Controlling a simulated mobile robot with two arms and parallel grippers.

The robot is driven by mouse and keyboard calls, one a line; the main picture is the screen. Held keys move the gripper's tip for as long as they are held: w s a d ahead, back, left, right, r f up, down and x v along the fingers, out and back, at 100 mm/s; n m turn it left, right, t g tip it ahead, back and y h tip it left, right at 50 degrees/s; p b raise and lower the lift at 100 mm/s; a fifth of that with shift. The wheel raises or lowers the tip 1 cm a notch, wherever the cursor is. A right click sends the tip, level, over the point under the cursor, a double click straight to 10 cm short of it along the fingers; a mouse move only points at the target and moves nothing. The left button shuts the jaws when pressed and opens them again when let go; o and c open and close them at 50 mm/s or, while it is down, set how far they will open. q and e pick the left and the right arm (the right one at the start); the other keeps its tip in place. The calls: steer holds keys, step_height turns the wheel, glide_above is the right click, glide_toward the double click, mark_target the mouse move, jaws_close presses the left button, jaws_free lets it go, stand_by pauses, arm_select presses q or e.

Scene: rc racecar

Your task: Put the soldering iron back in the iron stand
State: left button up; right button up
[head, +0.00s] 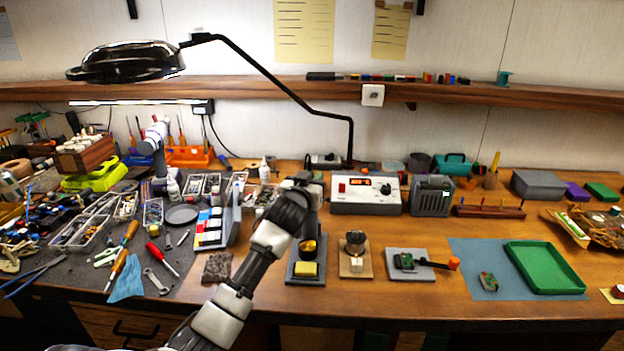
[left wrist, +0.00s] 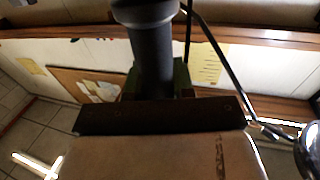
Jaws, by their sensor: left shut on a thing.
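My left arm reaches in from the bottom of the head view, and its dark left gripper (head: 303,181) is above and just behind the iron stand. The left wrist view shows a thick dark grey cylinder (left wrist: 152,50) between the fingers, which looks like the soldering iron's handle; its tip is hidden. The gripper is shut on it. The iron stand (head: 291,274) has a grey base with a yellow sponge (head: 306,269) at the front and a dark holder with a brass-coloured part behind. My arm partly covers its left side. My right gripper is in neither view.
A soldering station (head: 365,208) with a red display stands behind the stand. A wooden block stand (head: 354,268) and a grey board with a small circuit (head: 424,272) lie to the right. A lamp arm (head: 290,88) arches overhead. Tools crowd the left mat.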

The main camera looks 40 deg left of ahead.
arm_select(q)
steer(key=shift+f, duration=0.2)
steer(key=o, duration=1.3)
steer(key=shift+o, duration=0.2)
steer(key=shift+s+d+r+p, duration=0.1)
steer(key=shift+s+r+p, duration=0.1)
steer(key=shift+s+p, duration=0.15)
steer(key=s+d+r+p, duration=0.1)
steer(key=s+d+p, duration=0.1)
steer(key=s+p, duration=0.2)
steer(key=shift+s+r, duration=0.4)
steer(key=shift+s, duration=0.6)
